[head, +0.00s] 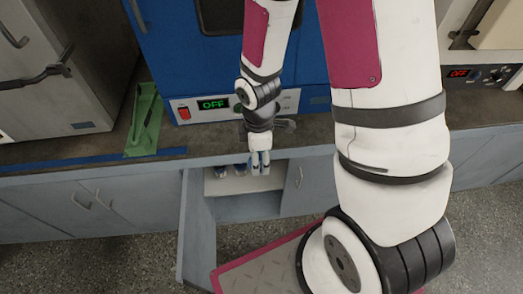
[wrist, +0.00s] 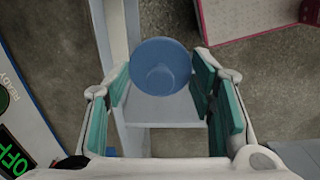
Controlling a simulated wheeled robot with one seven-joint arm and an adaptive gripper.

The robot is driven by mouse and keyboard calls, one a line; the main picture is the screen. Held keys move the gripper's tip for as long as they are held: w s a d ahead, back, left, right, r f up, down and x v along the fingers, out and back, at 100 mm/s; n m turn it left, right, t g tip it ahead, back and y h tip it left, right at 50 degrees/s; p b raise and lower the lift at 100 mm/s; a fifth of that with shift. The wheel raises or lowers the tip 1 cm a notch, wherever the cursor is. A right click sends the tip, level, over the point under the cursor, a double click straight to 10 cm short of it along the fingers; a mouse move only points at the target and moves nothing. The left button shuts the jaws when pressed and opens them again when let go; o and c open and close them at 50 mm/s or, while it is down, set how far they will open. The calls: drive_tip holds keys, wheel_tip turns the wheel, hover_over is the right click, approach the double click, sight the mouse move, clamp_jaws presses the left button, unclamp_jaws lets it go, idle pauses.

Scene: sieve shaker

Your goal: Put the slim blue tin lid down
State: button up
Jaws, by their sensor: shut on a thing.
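The slim blue tin lid (wrist: 160,66) is round, with a smaller raised disc at its middle. In the wrist view it sits between the teal finger pads of my gripper (wrist: 161,82), which is shut on it. In the head view my gripper (head: 260,163) points down at the front edge of the counter, above an open cupboard. The lid is too small and too covered by the fingers to make out clearly there.
The open cupboard (head: 268,183) has a pale shelf with small bluish items (head: 240,169) on it. Its door (head: 196,225) swings out to the left. A blue oven (head: 180,60) reading OFF and a green tray (head: 146,118) stand on the counter (head: 85,148).

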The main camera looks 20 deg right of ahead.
drive_tip(key=shift+s+p, duration=0.45)
drive_tip(key=w+r+m, duration=0.3)
drive_tip(key=w+m, duration=0.4)
drive_tip(key=w+d+r+m, duration=0.1)
drive_tip(key=w+r+m, duration=0.2)
drive_tip(key=w+m, duration=0.4)
drive_tip(key=shift+w+r, duration=0.4)
drive_tip(key=shift+w, duration=0.35)
drive_tip(key=shift+d, duration=0.15)
